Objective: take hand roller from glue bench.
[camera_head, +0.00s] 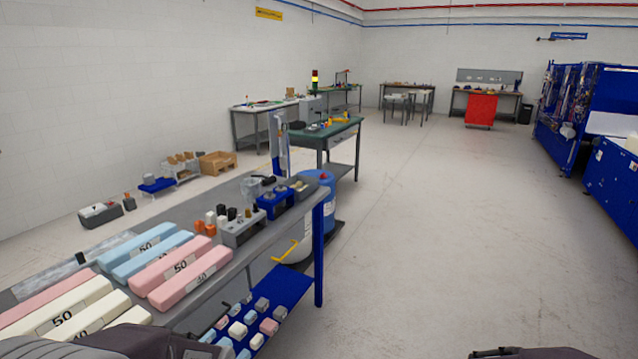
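I cannot make out a hand roller for certain. A green-topped bench (343,130) stands in the middle distance, with small yellow and dark items (335,120) on it, too small to identify. The pictures do not show for sure which bench is the glue bench. Dark parts of my arms show at the bottom left and bottom right edges. The fingers of both grippers are outside the view.
A grey bench on the near left carries pink (181,273), blue and cream foam blocks, and small fixtures. Its blue lower shelf (287,292) holds small foam samples. A blue drum (326,205) stands behind it. Blue machines (565,120) line the right. The middle floor is clear.

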